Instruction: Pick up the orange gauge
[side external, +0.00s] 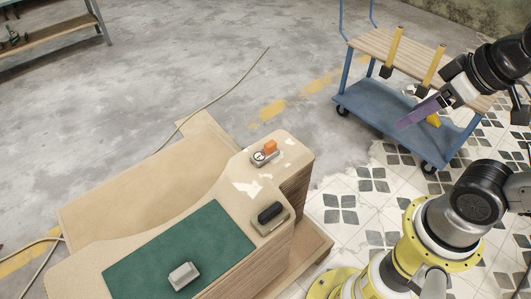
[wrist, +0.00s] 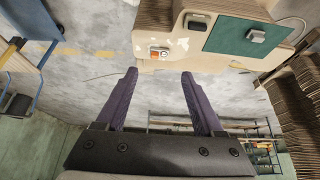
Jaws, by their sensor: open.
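The orange gauge (side external: 270,147) sits on the top of the stacked curved boards (side external: 215,190), near their far right end. It has an orange block beside a small round dial on a grey base. In the wrist view the gauge (wrist: 155,54) shows small, above and between my fingertips in the picture. My gripper (side external: 404,124) is at the right of the side view, raised and well apart from the gauge. Its two purple fingers (wrist: 159,74) are spread wide in the wrist view, with nothing between them.
A black-topped block (side external: 270,213) stands near the gauge on the boards. A green mat (side external: 160,262) holds a grey block (side external: 184,276). A blue cart (side external: 375,104) with a wooden top stands behind my gripper. The space between my gripper and the boards looks clear.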

